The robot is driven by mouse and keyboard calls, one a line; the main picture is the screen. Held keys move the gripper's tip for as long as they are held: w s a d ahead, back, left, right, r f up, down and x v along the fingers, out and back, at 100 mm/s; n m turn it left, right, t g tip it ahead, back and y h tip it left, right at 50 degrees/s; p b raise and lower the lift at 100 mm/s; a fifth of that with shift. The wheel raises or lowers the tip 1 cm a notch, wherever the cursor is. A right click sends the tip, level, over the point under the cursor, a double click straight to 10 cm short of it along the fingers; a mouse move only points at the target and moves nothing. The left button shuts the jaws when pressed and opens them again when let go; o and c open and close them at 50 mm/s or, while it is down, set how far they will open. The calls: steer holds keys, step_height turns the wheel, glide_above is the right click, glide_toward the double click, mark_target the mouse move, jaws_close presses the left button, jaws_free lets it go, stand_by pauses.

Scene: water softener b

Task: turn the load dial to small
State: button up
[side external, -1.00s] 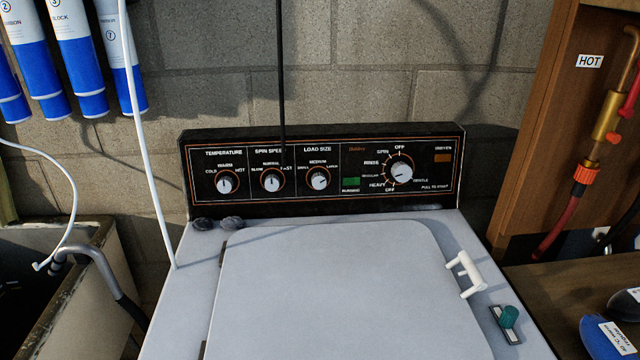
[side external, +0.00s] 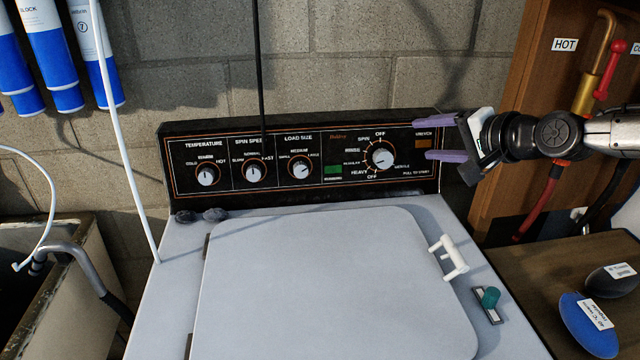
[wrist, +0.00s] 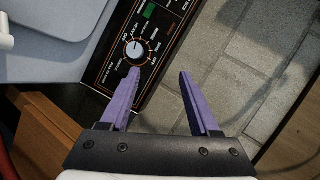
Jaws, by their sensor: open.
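The load size dial (side external: 300,170) is a small white-faced knob on the black control panel (side external: 407,190) at the back of the washer. Its pointer appears turned toward the right, the large side; the small label sits at its left. My gripper (side external: 420,140), with two purple fingers, is open and empty at the panel's right end, to the right of the load dial and of the big cycle dial (side external: 382,156). In the wrist view my open fingers (wrist: 158,85) are near the cycle dial (wrist: 137,49). The load dial is not clearly visible there.
The temperature dial (side external: 206,175) and spin speed dial (side external: 254,173) are left of the load dial. A thin black rod (side external: 260,75) hangs in front of the panel near the spin dial. The washer lid (side external: 325,285) is shut, with a white handle (side external: 447,257). A wooden cabinet (side external: 520,110) stands right.

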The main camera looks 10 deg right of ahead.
steer(key=w+a+f+m+t, duration=0.2)
steer(key=w+a+f+m, duration=0.3)
steer(key=w+a, duration=0.4)
steer(key=m+t, duration=0.2)
steer(key=m, duration=0.2)
glide_toward(304, 169)
steer(key=x, duration=0.2)
steer(key=f+x, duration=0.1)
steer(key=x, duration=0.1)
steer(key=shift+w, duration=0.1)
steer(key=x, duration=0.5)
steer(key=shift+y, duration=0.4)
steer(key=c, duration=0.8)
steer(key=shift+o, duration=0.2)
steer(key=n, duration=0.2)
steer(key=n+g, duration=0.1)
steer(key=n, duration=0.1)
steer(key=n+g, duration=0.1)
steer(key=n, duration=0.1)
steer(key=shift+r, duration=0.35)
steer(key=shift+a+r+n+g+h, duration=0.1)
steer(key=shift+n+g+h, duration=0.3)
steer(key=shift+n, duration=0.85)
steer(key=shift+r+n+g+h, duration=0.15)
steer(key=shift+n+g+h, duration=0.25)
steer(key=shift+n, duration=0.85)
steer(key=o, duration=0.6)
